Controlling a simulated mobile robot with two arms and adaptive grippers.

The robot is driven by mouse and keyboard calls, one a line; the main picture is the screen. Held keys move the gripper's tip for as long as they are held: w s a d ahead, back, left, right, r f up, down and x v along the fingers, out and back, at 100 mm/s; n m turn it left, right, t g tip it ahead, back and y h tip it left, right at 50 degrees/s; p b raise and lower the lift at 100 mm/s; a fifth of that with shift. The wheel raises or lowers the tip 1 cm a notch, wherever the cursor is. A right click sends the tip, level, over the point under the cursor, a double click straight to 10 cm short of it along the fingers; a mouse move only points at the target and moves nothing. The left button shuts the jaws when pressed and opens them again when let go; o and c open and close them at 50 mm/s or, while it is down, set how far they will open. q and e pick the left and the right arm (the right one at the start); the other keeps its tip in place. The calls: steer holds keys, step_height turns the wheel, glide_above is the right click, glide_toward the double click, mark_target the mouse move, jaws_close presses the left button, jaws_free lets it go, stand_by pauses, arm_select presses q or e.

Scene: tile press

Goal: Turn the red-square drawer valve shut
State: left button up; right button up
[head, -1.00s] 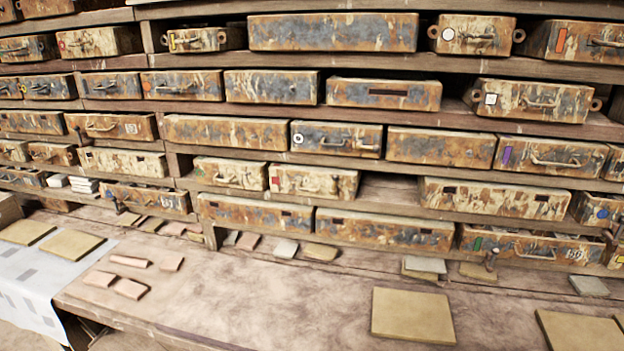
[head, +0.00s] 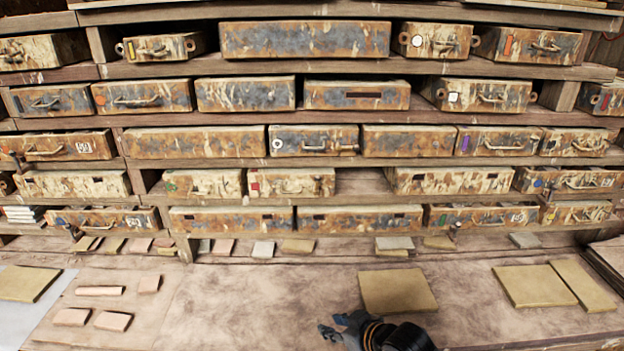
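The drawer with a small red square (head: 290,183) sits in the lower middle of the shelf rack. It is rusty and cream coloured, with a red mark and a white mark at its left front and a handle across the front. I cannot make out a separate valve on it or how it is turned. My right gripper (head: 334,326) is dark and low at the bottom edge, over the bench and well below this drawer. It touches no drawer, and its finger opening is too small to judge. My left gripper is not in view.
A wooden rack (head: 350,185) holds many similar drawers with coloured marks. On the bench (head: 250,300) lie a large tan tile (head: 397,291), more tan tiles (head: 535,286) at right and small pink tiles (head: 72,317) at left. The bench middle is mostly clear.

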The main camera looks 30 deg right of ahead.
steer(key=w+d+r+t, duration=0.4)
steer(key=w+d+r, duration=0.2)
steer(key=r, duration=0.4)
steer(key=m+t, duration=0.2)
steer(key=t, duration=0.2)
glide_toward(318, 182)
steer(key=w+p, duration=0.4)
steer(key=w, duration=0.5)
steer(key=shift+a+r, duration=0.15)
steer(key=shift+r, duration=0.05)
jaws_close()
